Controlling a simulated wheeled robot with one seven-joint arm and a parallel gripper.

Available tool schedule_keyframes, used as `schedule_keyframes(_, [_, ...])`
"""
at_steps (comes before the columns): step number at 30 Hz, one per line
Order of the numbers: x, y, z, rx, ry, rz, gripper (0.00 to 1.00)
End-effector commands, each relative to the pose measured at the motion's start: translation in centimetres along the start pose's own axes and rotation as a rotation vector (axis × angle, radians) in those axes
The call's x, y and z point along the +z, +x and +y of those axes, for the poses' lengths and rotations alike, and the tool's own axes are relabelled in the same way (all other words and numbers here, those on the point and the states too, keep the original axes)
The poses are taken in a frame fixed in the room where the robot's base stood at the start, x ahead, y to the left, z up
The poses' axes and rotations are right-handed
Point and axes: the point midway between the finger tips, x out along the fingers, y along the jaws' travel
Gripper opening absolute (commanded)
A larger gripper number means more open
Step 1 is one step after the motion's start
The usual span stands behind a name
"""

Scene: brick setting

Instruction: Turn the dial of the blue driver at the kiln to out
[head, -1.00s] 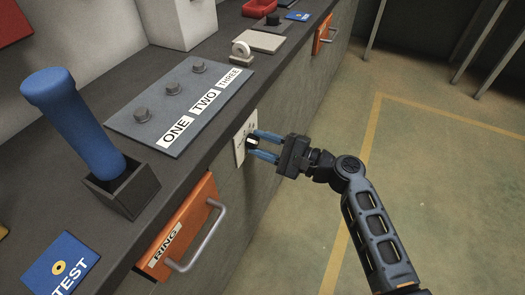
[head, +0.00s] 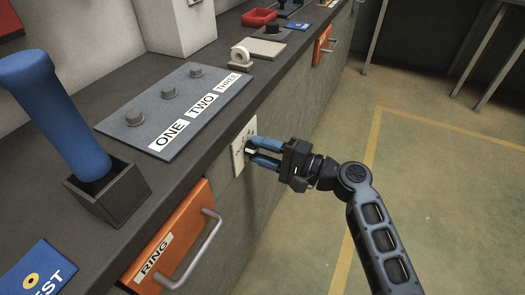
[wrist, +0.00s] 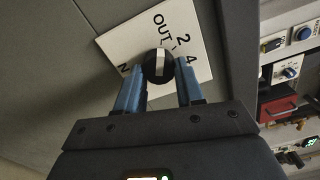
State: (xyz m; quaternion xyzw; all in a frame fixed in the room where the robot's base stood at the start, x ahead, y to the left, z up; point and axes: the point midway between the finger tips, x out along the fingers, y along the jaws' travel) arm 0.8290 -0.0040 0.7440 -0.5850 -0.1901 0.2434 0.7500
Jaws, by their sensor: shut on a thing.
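The dial is a round black knob with a white pointer line (wrist: 158,66), on a white plate (wrist: 118,43) on the counter's front face. The plate reads OUT, 2, 4 and a partly hidden word ending in N in the wrist view. The pointer line stands about upright in that view, near the OUT lettering; its exact mark is unclear. My gripper (wrist: 160,76) has its blue fingers on both sides of the knob, shut on it. In the head view, my gripper (head: 254,151) meets the plate (head: 243,146) from the right; fingers partly hide the knob.
An orange RING drawer (head: 168,248) with a bar handle (head: 199,250) is left of my gripper. Above are a grey ONE TWO THREE panel (head: 135,122) and a blue cylinder (head: 55,115) in a black holder (head: 110,198). Floor to the right is clear (head: 450,190).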

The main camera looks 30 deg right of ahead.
Motion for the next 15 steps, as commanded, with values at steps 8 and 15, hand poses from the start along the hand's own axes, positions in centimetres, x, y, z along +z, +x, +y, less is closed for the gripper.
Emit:
schedule_keyframes(8, [0.03,-0.02,0.11,0.002,0.000,-0.001,0.47])
schedule_keyframes(15, [0.02,0.00,0.06,0.001,0.001,-0.001,0.63])
